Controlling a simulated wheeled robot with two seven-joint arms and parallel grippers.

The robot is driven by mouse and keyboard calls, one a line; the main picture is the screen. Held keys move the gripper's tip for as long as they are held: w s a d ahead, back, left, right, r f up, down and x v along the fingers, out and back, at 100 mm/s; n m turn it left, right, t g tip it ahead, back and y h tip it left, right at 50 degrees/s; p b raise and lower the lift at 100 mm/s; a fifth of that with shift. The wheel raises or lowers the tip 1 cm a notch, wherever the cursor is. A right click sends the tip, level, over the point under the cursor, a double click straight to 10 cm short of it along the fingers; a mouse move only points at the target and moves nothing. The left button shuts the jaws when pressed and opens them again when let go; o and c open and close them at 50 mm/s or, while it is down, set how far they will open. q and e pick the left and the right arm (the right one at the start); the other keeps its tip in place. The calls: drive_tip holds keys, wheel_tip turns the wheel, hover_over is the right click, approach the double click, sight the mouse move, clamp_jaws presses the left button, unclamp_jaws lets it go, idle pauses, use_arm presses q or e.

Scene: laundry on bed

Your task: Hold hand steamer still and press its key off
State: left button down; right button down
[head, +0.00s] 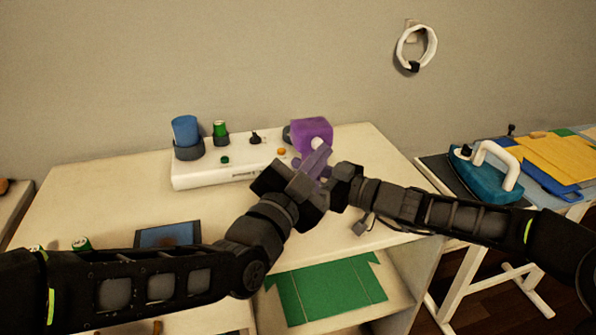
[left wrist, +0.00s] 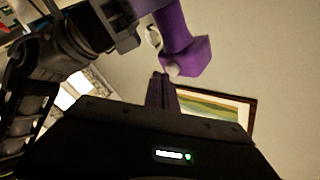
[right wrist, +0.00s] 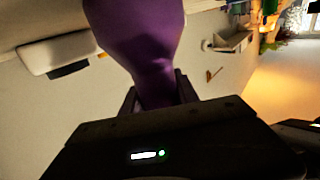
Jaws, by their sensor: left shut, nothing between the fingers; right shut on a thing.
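The purple hand steamer (head: 312,132) is held above the white cabinet top, its blocky head upward in the head view. My right gripper (right wrist: 157,98) is shut on its handle (right wrist: 140,35), which fills the space between the fingers. My left gripper (left wrist: 160,82) is shut and empty. Its fingertips are close to a pale round part (left wrist: 170,69) on the steamer (left wrist: 184,45); I cannot tell whether they touch, or whether that part is the key. In the head view the two grippers crowd together and hide the lower steamer.
A white panel (head: 195,180) with a blue cup (head: 185,130) and green can (head: 220,129) stands behind on the cabinet top (head: 85,200). Green cloth (head: 325,292) lies on the shelf below. A teal iron (head: 484,178) stands at right. The cabinet's left top is mostly clear.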

use_arm(q)
drive_tip(key=shift+w, duration=0.15)
idle(0.5)
drive_tip(key=shift+w+a, duration=0.1)
drive_tip(key=shift+w, duration=0.2)
drive_tip(key=shift+s, duration=0.45)
idle(0.4)
drive_tip(key=s+d, duration=0.2)
drive_tip(key=s, duration=0.3)
drive_tip(key=shift+s, duration=0.35)
